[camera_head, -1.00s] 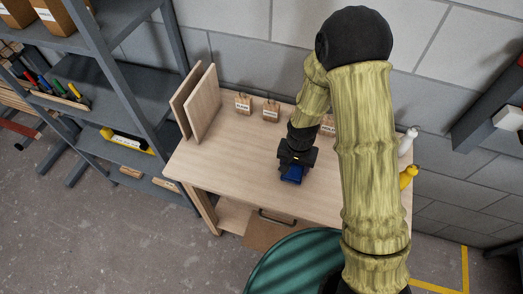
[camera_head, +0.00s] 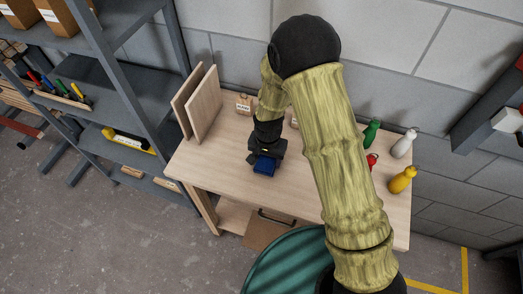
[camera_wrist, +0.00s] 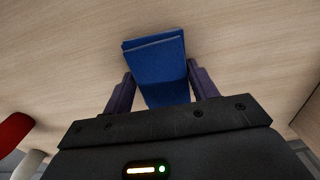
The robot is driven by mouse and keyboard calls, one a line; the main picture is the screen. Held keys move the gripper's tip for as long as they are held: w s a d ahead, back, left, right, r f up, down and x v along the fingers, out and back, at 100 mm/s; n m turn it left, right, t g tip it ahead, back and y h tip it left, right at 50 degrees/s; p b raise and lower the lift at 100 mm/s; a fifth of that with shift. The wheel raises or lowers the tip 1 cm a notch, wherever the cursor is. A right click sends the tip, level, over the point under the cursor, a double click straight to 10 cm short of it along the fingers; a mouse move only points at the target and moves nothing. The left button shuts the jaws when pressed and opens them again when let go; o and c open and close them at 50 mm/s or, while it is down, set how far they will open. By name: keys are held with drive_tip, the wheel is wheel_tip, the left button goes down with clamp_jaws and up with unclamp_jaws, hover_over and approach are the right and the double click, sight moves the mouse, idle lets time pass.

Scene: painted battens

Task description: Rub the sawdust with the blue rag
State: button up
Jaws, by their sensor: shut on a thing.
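The blue rag (camera_head: 264,165) is a folded blue pad held at the tabletop, left of the table's middle. It also shows in the wrist view (camera_wrist: 158,66), between the two fingers. My gripper (camera_head: 263,157) is shut on the rag and points down at the wooden table (camera_head: 215,165). In the wrist view my gripper (camera_wrist: 155,88) grips the rag from both sides, with bare wood around it. I cannot make out any sawdust in either view; the rag, gripper and arm hide part of the tabletop.
Two boards (camera_head: 196,103) lean at the table's left end. A labelled block (camera_head: 244,104) stands at the back. Green (camera_head: 371,133), white (camera_head: 404,143), red (camera_head: 372,160) and yellow (camera_head: 402,179) bottles stand at the right. The table's front left is clear.

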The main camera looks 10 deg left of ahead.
drive_tip(key=shift+a+r+p, duration=0.15)
drive_tip(key=shift+r+p, duration=0.05)
drive_tip(key=shift+p, duration=0.2)
wheel_tip(320, 180, up, 4)
drive_tip(key=shift+f+p, duration=0.1)
drive_tip(key=shift+p, duration=0.75)
drive_tip(key=shift+w+r+p, duration=0.2)
drive_tip(key=shift+r+p, duration=0.4)
drive_tip(key=shift+r, duration=0.05)
drive_tip(key=shift+s+r+p, duration=0.3)
drive_tip(key=shift+r+p, duration=0.2)
drive_tip(key=shift+r, duration=0.3)
drive_tip(key=shift+w+r+p, duration=0.1)
drive_tip(key=shift+r+p, duration=0.25)
drive_tip(key=shift+r, duration=0.2)
